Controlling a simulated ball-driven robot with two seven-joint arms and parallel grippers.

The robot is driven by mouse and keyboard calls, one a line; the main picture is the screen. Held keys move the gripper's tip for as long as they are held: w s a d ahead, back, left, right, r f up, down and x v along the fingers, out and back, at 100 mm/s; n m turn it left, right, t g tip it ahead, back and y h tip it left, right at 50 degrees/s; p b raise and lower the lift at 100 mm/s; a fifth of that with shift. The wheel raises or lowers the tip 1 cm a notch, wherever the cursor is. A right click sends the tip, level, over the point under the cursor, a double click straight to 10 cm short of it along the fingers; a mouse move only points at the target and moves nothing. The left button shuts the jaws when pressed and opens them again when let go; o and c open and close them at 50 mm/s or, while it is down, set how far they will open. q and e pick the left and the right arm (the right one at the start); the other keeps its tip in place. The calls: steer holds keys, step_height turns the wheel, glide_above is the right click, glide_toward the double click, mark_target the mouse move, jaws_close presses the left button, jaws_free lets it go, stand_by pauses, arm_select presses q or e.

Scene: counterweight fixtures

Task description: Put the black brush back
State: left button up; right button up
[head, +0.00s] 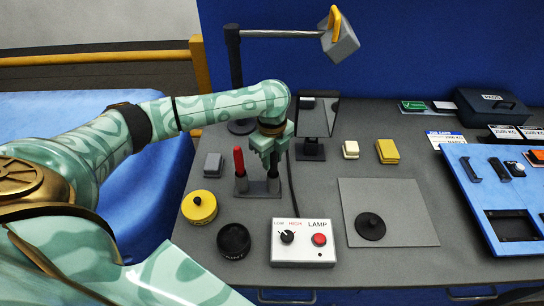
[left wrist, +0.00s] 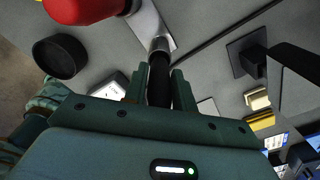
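The black brush (left wrist: 159,82) stands upright in the right-hand place of a small grey stand (head: 258,188), its lower end in the socket in the left wrist view. My left gripper (head: 271,150) points down over the stand, and its fingers (left wrist: 159,90) are close against both sides of the black handle. In the head view the gripper hides the upper part of the handle. A red-handled brush (head: 239,162) stands beside it in the same stand; its red end (left wrist: 85,8) also shows in the left wrist view. My right gripper is not in view.
A lamp control box (head: 304,243), a black round tin (head: 234,241) and a yellow tin (head: 199,207) stand in front of the stand. A black mirror-like panel (head: 317,117) stands behind right. A grey plate (head: 405,200) and a blue tray (head: 478,212) lie to the right.

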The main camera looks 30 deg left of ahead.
arm_select(q)
steer(key=shift+o, duration=1.1)
step_height(320, 180, up, 12)
steer(key=p, duration=0.4)
steer(key=shift+r, duration=0.1)
